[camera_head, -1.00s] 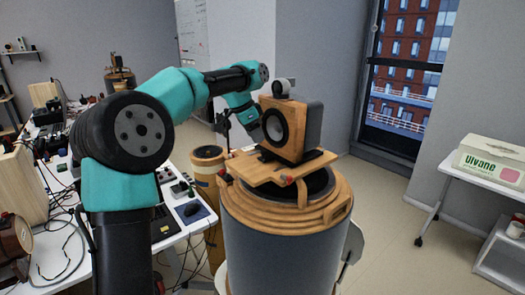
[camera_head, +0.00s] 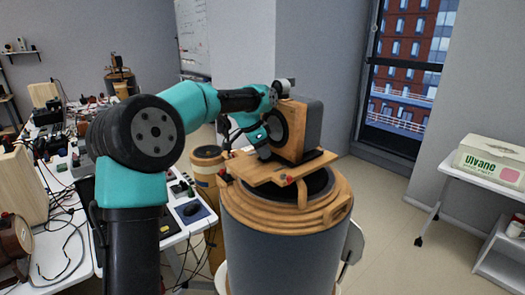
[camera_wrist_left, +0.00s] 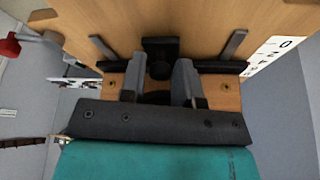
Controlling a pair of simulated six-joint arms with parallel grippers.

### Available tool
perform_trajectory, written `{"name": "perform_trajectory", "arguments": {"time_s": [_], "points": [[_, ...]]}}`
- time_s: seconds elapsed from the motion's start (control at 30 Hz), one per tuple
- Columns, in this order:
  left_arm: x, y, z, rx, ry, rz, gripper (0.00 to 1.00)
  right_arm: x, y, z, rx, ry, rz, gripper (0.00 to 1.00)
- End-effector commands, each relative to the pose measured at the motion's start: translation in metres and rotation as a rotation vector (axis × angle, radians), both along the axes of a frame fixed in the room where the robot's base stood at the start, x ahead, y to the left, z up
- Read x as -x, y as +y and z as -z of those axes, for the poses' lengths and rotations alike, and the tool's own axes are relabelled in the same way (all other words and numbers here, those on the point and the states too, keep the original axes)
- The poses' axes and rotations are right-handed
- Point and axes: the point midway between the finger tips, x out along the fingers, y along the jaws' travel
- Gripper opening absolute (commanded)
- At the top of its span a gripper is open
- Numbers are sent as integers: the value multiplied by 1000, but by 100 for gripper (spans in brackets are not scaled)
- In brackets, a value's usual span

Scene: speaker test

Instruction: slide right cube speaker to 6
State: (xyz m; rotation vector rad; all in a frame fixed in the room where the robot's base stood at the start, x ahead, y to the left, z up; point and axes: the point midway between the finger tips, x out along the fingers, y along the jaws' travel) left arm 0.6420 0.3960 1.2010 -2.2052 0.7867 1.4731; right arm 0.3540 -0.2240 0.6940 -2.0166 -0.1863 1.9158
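The cube speaker (camera_head: 304,128) has a wooden front with a dark round cone and dark grey sides. It stands on a wooden board (camera_head: 270,171) atop a large round drum. My left gripper (camera_head: 264,150) is low at the speaker's front, partly hidden by its own arm. In the left wrist view, its two fingers (camera_wrist_left: 160,68) are apart, one on each side of a small black block (camera_wrist_left: 160,48) on the wood; contact is unclear. A white number scale (camera_wrist_left: 278,52) shows at the right there, with "0" readable. My right gripper is not in view.
The drum (camera_head: 280,235) has wooden rings, a handle and red knobs. A cluttered table with cables and a mouse (camera_head: 192,209) is at the left. Floor between drum and cart is clear.

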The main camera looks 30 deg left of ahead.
Motion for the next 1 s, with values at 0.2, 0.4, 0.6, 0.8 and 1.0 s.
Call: {"name": "perform_trajectory", "arguments": {"time_s": [0.2, 0.4, 0.6, 0.8, 1.0], "points": [[0, 0, 0, 0, 0, 0, 8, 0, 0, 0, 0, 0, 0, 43], [0, 0, 0, 0, 0, 0, 0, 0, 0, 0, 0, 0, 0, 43], [-1, -1, 0, 0, 0, 0, 0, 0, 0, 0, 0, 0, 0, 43], [-16, -6, 0, 0, -2, 1, 0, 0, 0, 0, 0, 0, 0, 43], [-19, -7, -1, 0, -3, 0, 0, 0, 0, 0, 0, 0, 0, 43]]}}
